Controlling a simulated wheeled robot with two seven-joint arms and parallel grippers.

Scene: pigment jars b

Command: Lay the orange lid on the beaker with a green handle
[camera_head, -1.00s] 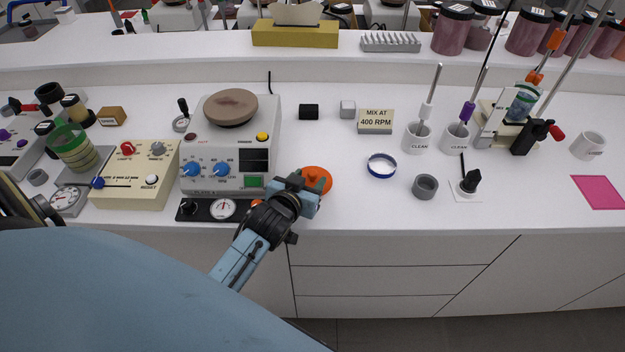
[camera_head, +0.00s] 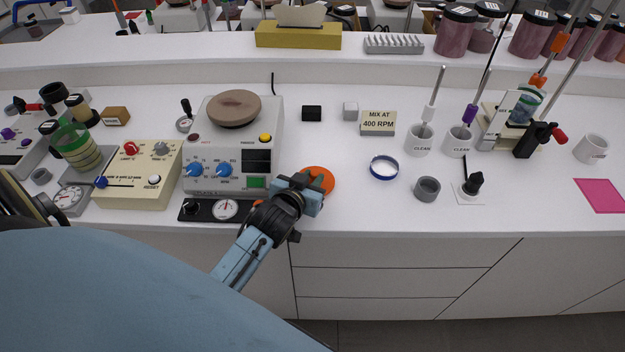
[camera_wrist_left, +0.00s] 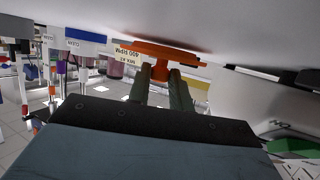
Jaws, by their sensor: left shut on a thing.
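The orange lid (camera_head: 319,179) is at the counter's front, right of the hotplate stirrer. My left gripper (camera_head: 315,186) is shut on it. In the left wrist view the fingers (camera_wrist_left: 161,88) grip the knob under the orange lid (camera_wrist_left: 160,52), with the picture upside down. The lid is at or very near the counter; I cannot tell if it touches. A clear beaker with green trim (camera_head: 75,148) stands on a scale at far left. Another green-rimmed vessel (camera_head: 525,104) is on a stand at right. My right gripper is not in view.
The hotplate stirrer (camera_head: 232,150) and a cream control box (camera_head: 135,180) stand between the lid and the left beaker. A blue ring (camera_head: 384,167), a grey cup (camera_head: 427,188) and a black stirrer piece (camera_head: 473,183) lie to the right. The front middle counter is mostly clear.

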